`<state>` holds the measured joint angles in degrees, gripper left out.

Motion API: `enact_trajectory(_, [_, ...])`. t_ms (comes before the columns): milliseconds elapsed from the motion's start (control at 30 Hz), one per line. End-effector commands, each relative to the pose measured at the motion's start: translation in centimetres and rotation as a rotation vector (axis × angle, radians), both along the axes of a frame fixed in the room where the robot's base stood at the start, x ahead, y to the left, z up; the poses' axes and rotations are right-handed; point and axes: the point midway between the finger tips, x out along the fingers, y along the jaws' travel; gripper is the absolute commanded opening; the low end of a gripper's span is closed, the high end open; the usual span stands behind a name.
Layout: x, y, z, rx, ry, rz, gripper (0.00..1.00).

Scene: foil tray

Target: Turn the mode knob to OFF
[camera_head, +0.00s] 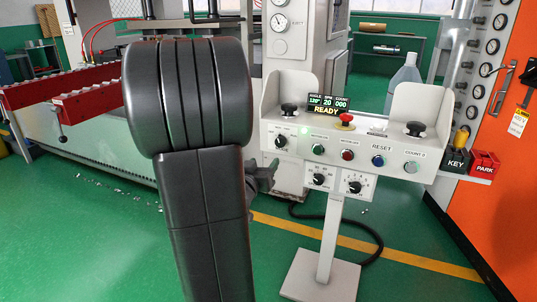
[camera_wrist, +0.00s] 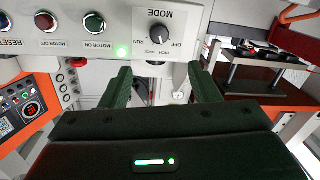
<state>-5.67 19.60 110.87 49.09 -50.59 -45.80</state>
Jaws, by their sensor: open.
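The mode knob (camera_wrist: 158,38) is a small black knob on the white panel face, upside down in the wrist view, with MODE, OFF, RUN and other small labels around it. I cannot tell surely which label its pointer faces. In the head view the mode knob (camera_head: 281,141) is at the panel's left end. My gripper (camera_wrist: 161,82) is open and empty, its two dark fingers spread on either side of the knob's line, apart from it. In the head view my gripper (camera_head: 263,179) shows only partly beside my dark arm, below and left of the knob.
A lit green lamp (camera_wrist: 123,52) is near the mode knob. KEY and PARK holders (camera_head: 484,164) are at right. Green floor is open in front.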

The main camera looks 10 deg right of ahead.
Motion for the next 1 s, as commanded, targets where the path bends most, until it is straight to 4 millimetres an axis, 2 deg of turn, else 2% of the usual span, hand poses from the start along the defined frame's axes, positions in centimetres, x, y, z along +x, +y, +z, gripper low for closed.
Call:
enact_trajectory(33, [0.1, -0.1, -0.8, -0.008, -0.008, -0.016, 0.56])
enact_trajectory(267, [0.9, -0.9, -0.8, -0.023, -0.021, -0.042, 0.56])
enact_trajectory(367, [2.1, -1.7, -0.9, -0.022, -0.019, -0.042, 0.56])
enact_trajectory(800, [9.7, -6.5, -0.9, -0.022, -0.021, -0.04, 0.56])
enact_trajectory(1000, [11.4, -7.5, -0.8, -0.022, -0.019, -0.038, 0.56])
